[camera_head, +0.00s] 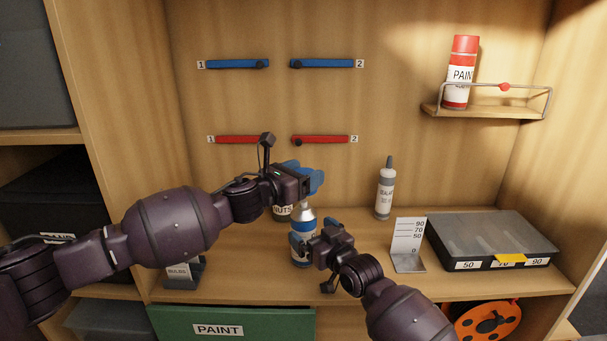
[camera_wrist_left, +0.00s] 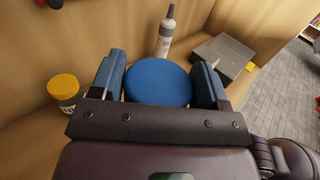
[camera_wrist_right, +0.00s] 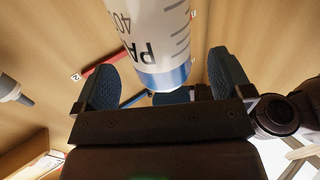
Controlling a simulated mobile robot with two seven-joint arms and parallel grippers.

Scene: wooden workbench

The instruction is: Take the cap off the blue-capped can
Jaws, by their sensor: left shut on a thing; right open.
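The can (camera_head: 303,240) stands upright on the bench, with a white and blue body and a bare silvery shoulder at its top. In the right wrist view the can (camera_wrist_right: 155,35) shows its printed scale and label upside down. My left gripper (camera_head: 314,181) is above the can. It is shut on the round blue cap (camera_wrist_left: 158,82), which lies between its two fingers, apart from the can. My right gripper (camera_head: 312,236) is open low beside the can, with its fingers on either side of it in the right wrist view (camera_wrist_right: 165,88). It partly hides the can in the head view.
A jar marked NUTS (camera_head: 283,213) stands close behind the can; its lid is yellow (camera_wrist_left: 63,86). A sealant tube (camera_head: 384,192), a scale card (camera_head: 407,245) and a grey-lidded case (camera_head: 490,238) stand to the right. A red paint can (camera_head: 461,72) is on the small shelf.

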